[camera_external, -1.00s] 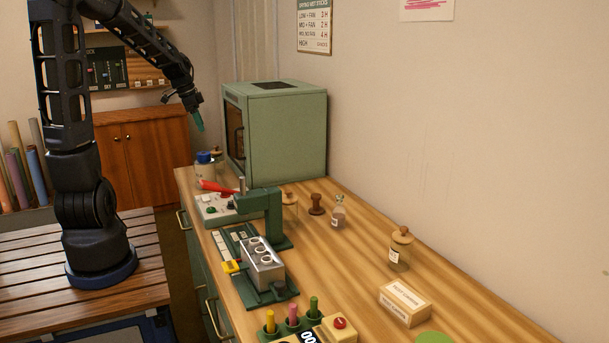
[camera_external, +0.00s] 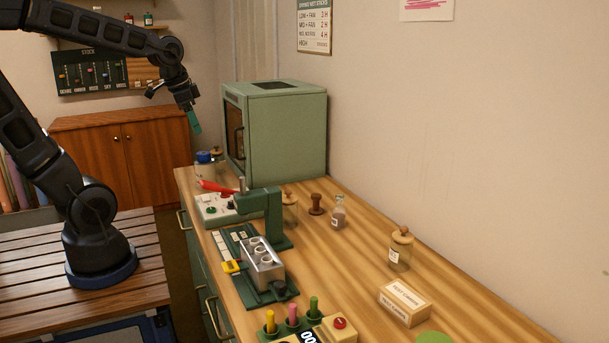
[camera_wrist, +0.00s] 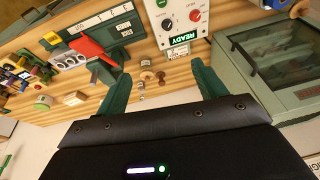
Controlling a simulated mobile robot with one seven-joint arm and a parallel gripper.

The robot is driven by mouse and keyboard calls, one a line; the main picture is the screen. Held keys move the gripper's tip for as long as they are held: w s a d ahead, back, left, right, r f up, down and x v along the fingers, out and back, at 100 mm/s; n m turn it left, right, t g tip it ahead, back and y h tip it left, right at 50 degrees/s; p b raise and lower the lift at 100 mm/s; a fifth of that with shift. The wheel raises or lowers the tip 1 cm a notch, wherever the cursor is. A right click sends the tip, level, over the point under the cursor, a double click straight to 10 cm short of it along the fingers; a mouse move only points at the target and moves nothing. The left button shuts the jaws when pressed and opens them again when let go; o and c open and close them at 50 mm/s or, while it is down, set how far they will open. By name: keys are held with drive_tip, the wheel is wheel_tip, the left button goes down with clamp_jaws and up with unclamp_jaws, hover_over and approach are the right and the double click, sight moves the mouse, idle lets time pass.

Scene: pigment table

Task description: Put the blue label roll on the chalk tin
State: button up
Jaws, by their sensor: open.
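My gripper (camera_external: 194,124) is open and empty, with green fingers, in the air left of the green cabinet and above the bench's far end in the external view. Its two fingers also show in the wrist view (camera_wrist: 160,68), spread apart with nothing held between them. A small blue piece (camera_external: 204,157) sits on top of a pale jar-like container at the bench's far left corner, below my gripper; I cannot tell whether it is the label roll or a lid. I cannot identify the chalk tin for sure in either view.
The green cabinet (camera_external: 285,135) stands at the back of the bench. A green press (camera_external: 265,215) with a metal block (camera_external: 262,262) is in front. Wooden-lidded jar (camera_external: 401,250), small box (camera_external: 404,303) and crayon holder (camera_external: 290,327) stand nearer.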

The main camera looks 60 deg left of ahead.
drive_tip(key=s+d+t, duration=0.1)
drive_tip(key=s+d, duration=0.6)
drive_tip(key=s, duration=0.1)
drive_tip(key=shift+r+n+h, duration=0.2)
drive_tip(key=shift+n+h, duration=0.1)
drive_tip(key=shift+n, duration=0.1)
